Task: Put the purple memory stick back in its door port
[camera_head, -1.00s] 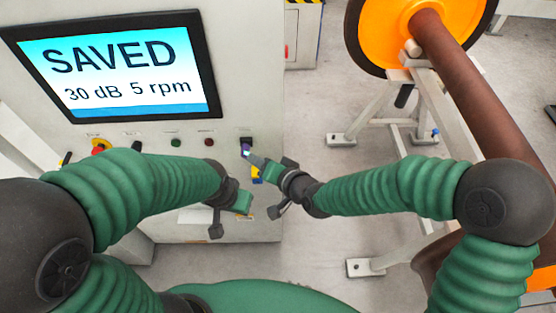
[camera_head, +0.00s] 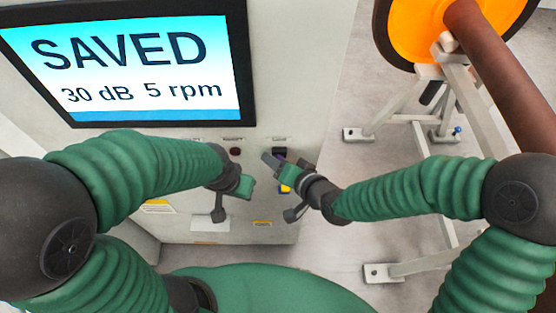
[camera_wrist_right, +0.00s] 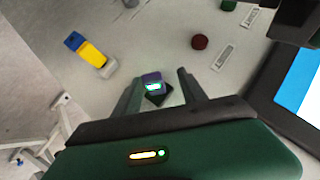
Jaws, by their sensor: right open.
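The purple memory stick (camera_wrist_right: 152,77) shows in the right wrist view with a bright light on its end, at the black door port (camera_wrist_right: 158,97). It appears to sit in the port, though its depth cannot be told. In the head view the stick (camera_head: 281,156) is small and partly hidden by my right gripper (camera_head: 270,160). My right gripper is open at the panel; in the wrist view its fingers (camera_wrist_right: 160,90) stand apart on either side of the stick. My left gripper (camera_head: 238,186) hangs left of it, with no object visible in it; its jaw opening is unclear.
The cabinet screen (camera_head: 130,65) reads "SAVED 30 dB 5 rpm". A dark red button (camera_wrist_right: 200,42) and a green button (camera_wrist_right: 228,5) are near the port. A yellow and blue part (camera_wrist_right: 90,52) sits on the door. The wheelset stand (camera_head: 455,100) is at right.

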